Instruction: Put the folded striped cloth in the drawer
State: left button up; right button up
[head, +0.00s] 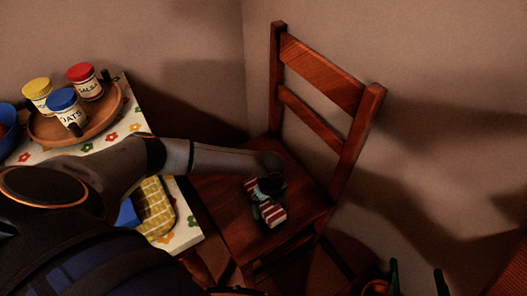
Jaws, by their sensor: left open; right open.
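The folded striped cloth (273,216), red and white, lies on the seat of the wooden chair (225,205). My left gripper (262,200) is over the cloth, pointing down, and hides its middle. Its jaws are open; I cannot tell whether the fingers touch the cloth. My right gripper (416,275) is at the bottom right edge, with its two green fingertips apart and nothing seen between them. No drawer shows in this view.
A table with a flowered cloth (187,236) stands at left. It bears a round wooden tray (103,125) with several lidded jars, a blue bowl (7,135) and a yellow checked cloth (157,205). The chair's backrest (320,70) rises behind the seat, near the wall.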

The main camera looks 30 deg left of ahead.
pick_arm(q)
jog(key=shift+c, duration=0.4)
jog(key=c, duration=1.2)
jog(key=shift+c, duration=0.2)
jog(key=shift+r, duration=0.2)
